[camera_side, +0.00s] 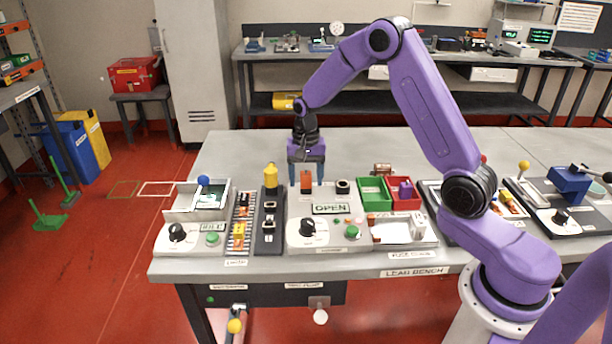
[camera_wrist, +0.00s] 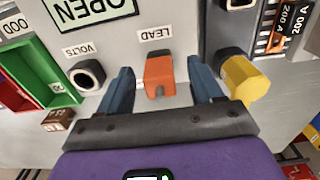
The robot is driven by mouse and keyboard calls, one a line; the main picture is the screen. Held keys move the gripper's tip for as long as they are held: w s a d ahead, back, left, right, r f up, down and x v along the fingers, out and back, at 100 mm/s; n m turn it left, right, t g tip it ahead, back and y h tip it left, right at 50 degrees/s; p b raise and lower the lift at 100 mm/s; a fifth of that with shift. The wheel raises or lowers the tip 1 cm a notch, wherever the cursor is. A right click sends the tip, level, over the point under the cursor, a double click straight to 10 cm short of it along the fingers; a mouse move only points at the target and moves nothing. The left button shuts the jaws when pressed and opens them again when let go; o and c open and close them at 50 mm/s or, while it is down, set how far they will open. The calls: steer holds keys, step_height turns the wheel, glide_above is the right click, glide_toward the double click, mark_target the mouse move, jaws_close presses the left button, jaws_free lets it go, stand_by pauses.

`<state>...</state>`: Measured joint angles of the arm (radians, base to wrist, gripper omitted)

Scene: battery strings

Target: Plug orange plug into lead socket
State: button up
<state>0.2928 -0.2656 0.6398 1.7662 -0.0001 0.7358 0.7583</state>
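The orange plug (camera_side: 306,184) stands upright at the back of the grey panel with the OPEN display. In the wrist view the orange plug (camera_wrist: 160,75) sits right beside the LEAD label (camera_wrist: 155,34). The lead socket itself is not visible; the plug covers that spot, and I cannot tell how deep it sits. My gripper (camera_side: 306,176) points down over the plug. In the wrist view my gripper (camera_wrist: 162,88) has one blue finger on each side of the plug, with clear gaps, so it is open and holds nothing.
A black VOLTS socket (camera_wrist: 87,75) is beside the plug. A yellow plug (camera_side: 270,176) stands on the black strip to the left. Green bin (camera_side: 373,208) and red bin (camera_side: 418,205) are to the right. The bench behind is clear.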

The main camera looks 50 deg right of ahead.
step_height(320, 180, up, 18)
steer(key=shift+f, duration=0.25)
stand_by(0.4)
steer(key=s+a+f+n, duration=0.1)
steer(key=s+a+n, duration=1)
steer(key=s, duration=0.4)
steer(key=s+f+n, duration=0.2)
steer(key=s+n, duration=0.3)
steer(key=s, duration=0.5)
steer(key=s+f+n, duration=0.3)
steer(key=s+n, duration=0.2)
steer(key=s, duration=0.6)
steer(key=shift+d+n, duration=0.3)
steer(key=shift+d, duration=0.1)
